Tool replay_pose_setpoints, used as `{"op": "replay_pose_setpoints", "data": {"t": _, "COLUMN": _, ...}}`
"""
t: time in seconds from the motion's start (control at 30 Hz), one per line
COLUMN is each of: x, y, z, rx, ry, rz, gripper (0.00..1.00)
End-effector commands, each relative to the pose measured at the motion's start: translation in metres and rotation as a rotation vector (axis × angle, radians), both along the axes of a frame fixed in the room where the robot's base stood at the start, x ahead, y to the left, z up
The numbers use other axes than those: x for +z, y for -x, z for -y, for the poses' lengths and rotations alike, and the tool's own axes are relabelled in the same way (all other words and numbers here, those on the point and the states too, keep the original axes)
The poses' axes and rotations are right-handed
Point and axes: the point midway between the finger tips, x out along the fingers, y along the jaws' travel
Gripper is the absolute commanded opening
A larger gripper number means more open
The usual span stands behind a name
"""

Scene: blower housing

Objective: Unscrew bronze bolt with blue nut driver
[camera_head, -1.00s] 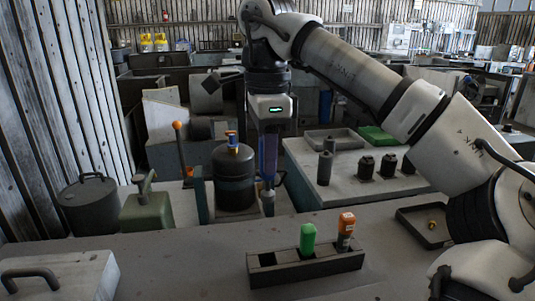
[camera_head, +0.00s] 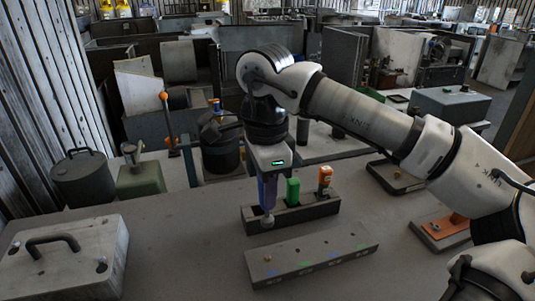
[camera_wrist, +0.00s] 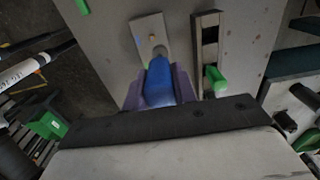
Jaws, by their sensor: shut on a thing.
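My gripper (camera_head: 268,172) is shut on the blue nut driver (camera_head: 267,192), which points straight down with its grey tip low. In the wrist view the blue driver (camera_wrist: 160,82) sits between the purple fingers. The tip shows in front of the rack's left end; whether it touches anything, I cannot tell. A grey bar (camera_head: 318,262) with coloured marks lies in front of the rack. A small bronze bolt (camera_head: 267,258) stands at its left end, apart from the tip in the head view. The bolt (camera_wrist: 153,38) also shows just beyond the driver in the wrist view.
The dark rack (camera_head: 297,219) holds a green driver (camera_head: 293,190) and an orange driver (camera_head: 325,178). A tray (camera_head: 386,183) with a small bronze piece lies behind right. An orange part on a plate (camera_head: 437,234) is at right. A handled grey box (camera_head: 95,270) is at left.

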Motion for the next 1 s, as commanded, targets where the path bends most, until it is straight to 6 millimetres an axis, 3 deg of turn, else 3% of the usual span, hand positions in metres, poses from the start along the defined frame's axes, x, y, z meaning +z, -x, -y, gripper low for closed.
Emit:
{"op": "replay_pose_setpoints", "data": {"t": 0.47, "x": -0.021, "y": 0.01, "z": -0.001, "rx": 0.019, "ry": -0.007, "rz": 0.001, "gripper": 0.0}}
{"op": "replay_pose_setpoints", "data": {"t": 1.0, "x": -0.067, "y": 0.01, "z": -0.002, "rx": 0.02, "ry": -0.008, "rz": 0.001, "gripper": 0.0}}
